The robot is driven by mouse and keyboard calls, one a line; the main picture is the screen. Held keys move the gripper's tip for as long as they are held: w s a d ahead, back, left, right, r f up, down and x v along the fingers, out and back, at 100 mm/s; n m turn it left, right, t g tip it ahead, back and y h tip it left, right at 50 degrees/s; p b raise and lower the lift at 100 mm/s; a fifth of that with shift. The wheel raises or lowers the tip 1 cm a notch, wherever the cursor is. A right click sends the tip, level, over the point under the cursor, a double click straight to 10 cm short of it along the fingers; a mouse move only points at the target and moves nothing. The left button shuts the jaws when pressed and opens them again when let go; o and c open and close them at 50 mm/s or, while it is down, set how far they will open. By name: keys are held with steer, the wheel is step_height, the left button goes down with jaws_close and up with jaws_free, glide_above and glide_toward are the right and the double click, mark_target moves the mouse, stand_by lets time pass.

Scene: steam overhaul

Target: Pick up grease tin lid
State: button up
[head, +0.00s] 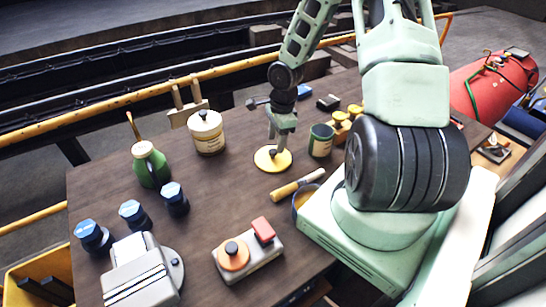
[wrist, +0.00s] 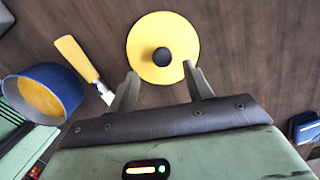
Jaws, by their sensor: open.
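The grease tin lid, a round yellow disc (head: 264,163) with a dark knob, lies flat on the brown workbench. It also shows in the wrist view as a yellow disc (wrist: 145,33) with its black knob (wrist: 162,57) near the middle. My gripper (head: 279,139) points down over the lid. In the wrist view my gripper (wrist: 161,74) is open, with one finger at each side of the lid's near part and the knob between and just beyond the fingertips. Nothing is held. The height gap between fingers and lid is hard to tell.
A red-buttoned control box (head: 249,252) is nearer. Bare bench (head: 215,190) lies left.

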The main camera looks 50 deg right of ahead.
mark_target(273, 151)
steer(key=f, duration=0.4)
steer(key=shift+w+a, duration=0.3)
steer(key=shift+w, duration=0.1)
steer(key=shift+c, duration=0.3)
steer(key=c, duration=1)
